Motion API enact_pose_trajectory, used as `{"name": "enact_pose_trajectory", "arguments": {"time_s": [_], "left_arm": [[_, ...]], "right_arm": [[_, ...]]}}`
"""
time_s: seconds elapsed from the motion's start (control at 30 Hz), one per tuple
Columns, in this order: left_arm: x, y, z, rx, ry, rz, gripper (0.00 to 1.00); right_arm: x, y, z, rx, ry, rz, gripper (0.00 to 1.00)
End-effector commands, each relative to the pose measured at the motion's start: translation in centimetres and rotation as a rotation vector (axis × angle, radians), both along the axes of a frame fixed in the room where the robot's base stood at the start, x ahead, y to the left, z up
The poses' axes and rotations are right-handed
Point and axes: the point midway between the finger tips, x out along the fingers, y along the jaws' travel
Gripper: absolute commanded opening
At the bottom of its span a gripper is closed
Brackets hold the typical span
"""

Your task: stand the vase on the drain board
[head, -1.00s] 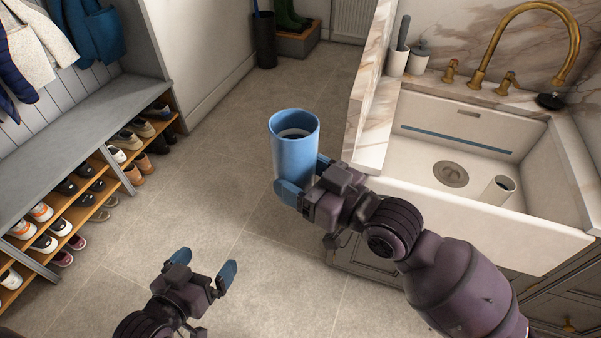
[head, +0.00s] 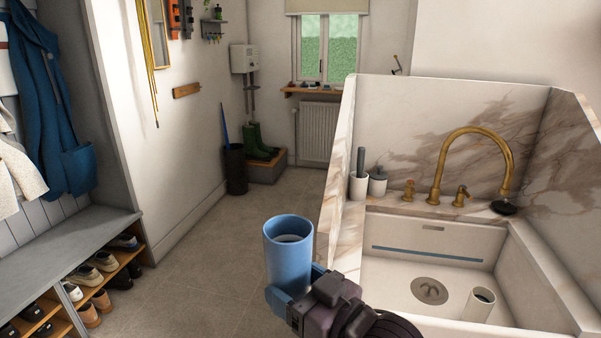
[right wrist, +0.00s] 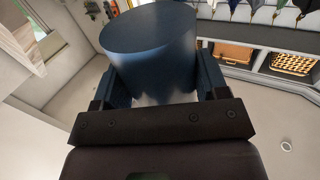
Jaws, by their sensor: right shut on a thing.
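The vase, a blue open-topped cylinder (head: 288,250), stands upright in my right gripper (head: 295,284), in the air left of the sink. The gripper is shut on its lower part. In the right wrist view the vase (right wrist: 150,50) fills the space between the two dark fingers (right wrist: 163,85). Its inside shows a pale inner rim and a dark hollow in the head view. I cannot make out a drain board in either view. My left gripper is not in view.
The white sink (head: 440,240) has a drain (head: 429,291) and a small pale cup (head: 480,304) inside. A brass tap (head: 500,165) stands behind it. Marble side walls flank it. Two small holders (head: 358,186) stand at its back left corner. The floor (head: 200,285) at left is clear.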

Motion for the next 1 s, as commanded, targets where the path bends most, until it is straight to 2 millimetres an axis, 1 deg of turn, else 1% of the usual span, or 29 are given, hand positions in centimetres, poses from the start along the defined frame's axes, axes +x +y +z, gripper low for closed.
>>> {"name": "enact_pose_trajectory", "arguments": {"time_s": [0.03,0.1,0.17,0.23,0.3,0.4,0.5,0.6,0.7,0.8,0.9,1.0], "left_arm": [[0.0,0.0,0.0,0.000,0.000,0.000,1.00],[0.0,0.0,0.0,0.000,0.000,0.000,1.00],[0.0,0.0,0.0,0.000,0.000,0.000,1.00],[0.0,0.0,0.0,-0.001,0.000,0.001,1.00],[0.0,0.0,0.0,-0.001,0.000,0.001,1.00],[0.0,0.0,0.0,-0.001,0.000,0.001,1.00],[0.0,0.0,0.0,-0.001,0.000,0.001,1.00],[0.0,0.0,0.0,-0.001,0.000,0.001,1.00],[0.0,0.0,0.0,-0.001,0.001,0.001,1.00],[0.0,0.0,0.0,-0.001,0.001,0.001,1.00],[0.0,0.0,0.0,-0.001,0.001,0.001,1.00],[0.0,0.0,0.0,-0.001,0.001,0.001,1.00]], "right_arm": [[0.6,-1.2,0.7,0.011,0.004,-0.063,0.29],[1.4,-3.3,1.1,0.010,0.006,-0.159,0.29],[1.9,-5.4,1.1,0.008,0.009,-0.248,0.29],[2.4,-8.2,0.5,0.007,0.011,-0.357,0.29],[2.5,-10.9,-0.4,0.004,0.013,-0.457,0.29],[2.2,-14.4,-2.0,0.002,0.012,-0.580,0.29],[1.5,-17.4,-4.0,-0.002,0.010,-0.681,0.29],[0.5,-19.7,-6.1,-0.002,0.011,-0.756,0.29],[-0.5,-21.2,-7.7,-0.003,0.008,-0.804,0.29],[-1.3,-21.9,-9.0,-0.003,0.005,-0.829,0.29],[-1.8,-21.9,-9.7,-0.003,0.003,-0.835,0.29],[-2.0,-22.0,-9.9,-0.002,0.000,-0.836,0.29]]}}
